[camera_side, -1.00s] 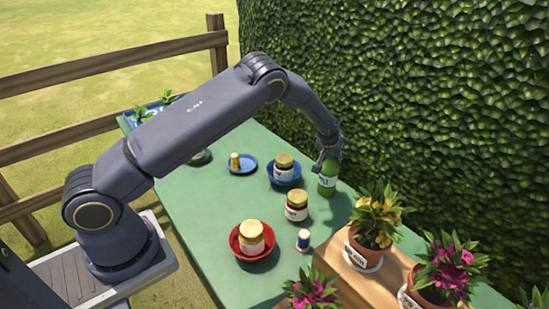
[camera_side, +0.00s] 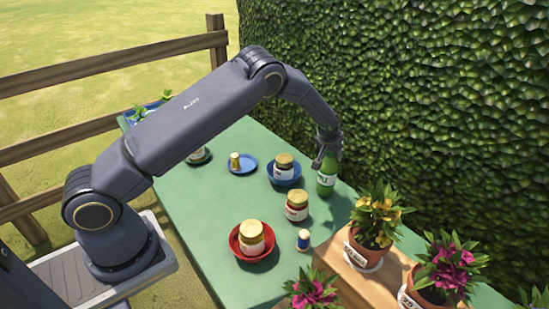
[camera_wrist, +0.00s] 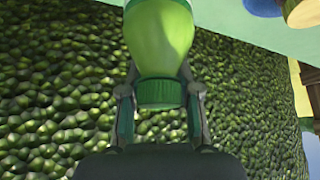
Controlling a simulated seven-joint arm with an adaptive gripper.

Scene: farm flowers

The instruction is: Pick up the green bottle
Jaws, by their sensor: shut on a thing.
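The green bottle (camera_side: 326,181) with a white label stands upright, or nearly so, near the hedge side of the green table. I cannot tell if its base touches the table. My gripper (camera_side: 328,158) is at the bottle's upper part, shut on it. In the wrist view the green bottle (camera_wrist: 160,40) has its ribbed green cap towards the camera, and the fingers of my gripper (camera_wrist: 160,92) lie on both sides of its neck.
A jar in a blue bowl (camera_side: 284,178) stands just left of the bottle. Potted flowers (camera_side: 375,222) stand on a wooden stand at right. The hedge (camera_side: 430,100) is close behind.

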